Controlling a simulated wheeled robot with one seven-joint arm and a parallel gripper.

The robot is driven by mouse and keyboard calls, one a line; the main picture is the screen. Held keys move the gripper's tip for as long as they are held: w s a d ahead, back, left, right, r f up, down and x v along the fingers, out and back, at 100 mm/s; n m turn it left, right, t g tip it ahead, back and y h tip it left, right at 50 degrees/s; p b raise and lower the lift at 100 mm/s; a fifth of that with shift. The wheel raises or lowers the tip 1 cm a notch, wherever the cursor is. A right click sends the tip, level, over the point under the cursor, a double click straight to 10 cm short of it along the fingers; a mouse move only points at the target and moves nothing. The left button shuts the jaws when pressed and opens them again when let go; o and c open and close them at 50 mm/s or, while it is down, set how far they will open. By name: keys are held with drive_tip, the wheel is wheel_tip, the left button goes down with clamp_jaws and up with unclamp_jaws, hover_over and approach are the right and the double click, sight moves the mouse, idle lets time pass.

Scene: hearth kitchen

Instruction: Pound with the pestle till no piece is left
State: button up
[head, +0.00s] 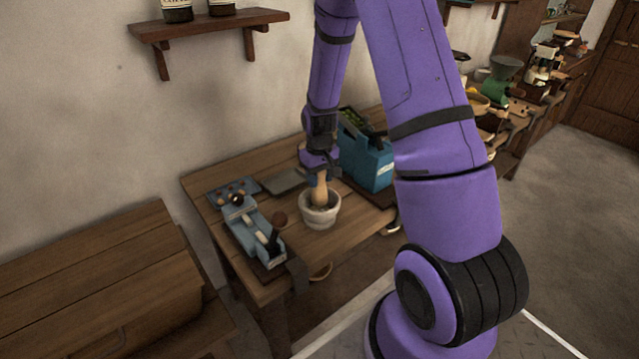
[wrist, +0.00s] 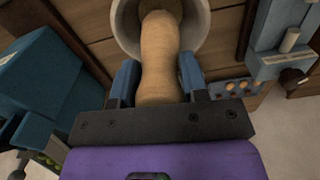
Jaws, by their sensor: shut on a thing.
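The wooden pestle (head: 320,189) stands nearly upright with its lower end inside the pale mortar (head: 320,212) on the wooden table. My gripper (head: 321,177) is shut on the pestle's upper part, above the mortar's rim. In the wrist view, the blue fingers of my gripper (wrist: 158,85) press on both sides of the pestle (wrist: 158,55), which runs into the mortar (wrist: 198,38). The pestle hides most of the mortar's inside, so I cannot tell what pieces lie in it.
A blue-grey device (head: 250,231) with a dark-handled lever stands left of the mortar. A teal box (head: 367,165) with green stuff in its top stands behind right. A grey flat plate (head: 285,181) lies behind. The table's front edge (head: 285,287) is close to the mortar.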

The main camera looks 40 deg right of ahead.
sight(319, 185)
drive_tip(key=shift+r, duration=0.7)
drive_tip(key=shift+f, duration=0.2)
drive_tip(key=shift+f, duration=0.55)
drive_tip(key=shift+f, duration=1.5)
drive_tip(key=shift+r, duration=0.1)
drive_tip(key=shift+r, duration=2.1)
